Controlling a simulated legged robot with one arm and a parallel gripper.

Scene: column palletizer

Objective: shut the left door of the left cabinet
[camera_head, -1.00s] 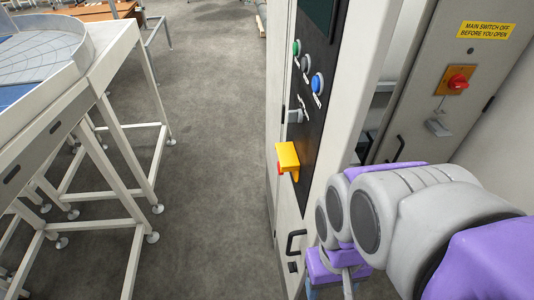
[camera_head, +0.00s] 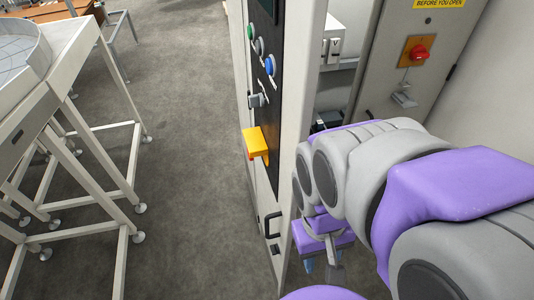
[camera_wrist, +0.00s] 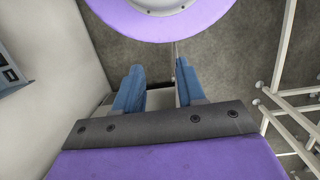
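The left door (camera_head: 311,105) of the cabinet stands open, seen nearly edge-on in the head view. Its outer face carries a black control panel with several buttons, a yellow box (camera_head: 255,143) and a black handle (camera_head: 267,224) low down. My gripper (camera_head: 326,265) is low, just right of the door's edge in the picture, partly hidden by my arm. In the wrist view my gripper (camera_wrist: 159,88) has its two blue fingers apart, with a pale surface visible between and beyond them. Whether the fingers touch the door cannot be told.
Another cabinet panel (camera_head: 425,75) with a red switch (camera_head: 418,52) stands at the right. The cabinet interior (camera_head: 338,90) shows between it and the door. A white-framed conveyor table (camera_head: 85,60) stands at the left. Grey floor (camera_head: 185,130) lies clear between table and cabinet.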

